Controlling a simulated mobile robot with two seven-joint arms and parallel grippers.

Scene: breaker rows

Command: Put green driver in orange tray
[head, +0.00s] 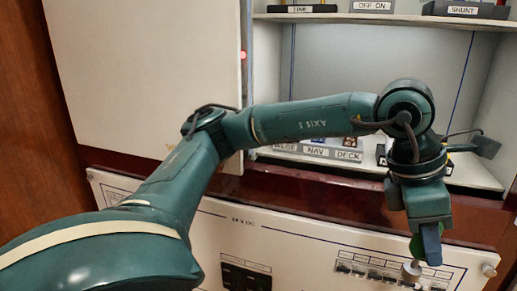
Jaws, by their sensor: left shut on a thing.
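My left gripper (428,243) is at the lower right of the head view, pointing down in front of the white lower panel. It is shut on the green driver (416,247); only a small part of its green shows beside the blue finger, and the fingers hide the rest. A grey metal knob-like piece (411,270) shows just below; I cannot tell whether it belongs to the driver or the panel. No orange tray is visible. My right gripper is not in view.
An open cabinet has an upper shelf (400,19) with labelled blocks and a lower shelf (471,172) with labels, partly behind my arm. A white door (150,70) stands at left. A dark red ledge (300,190) runs above the white switch panel (300,246).

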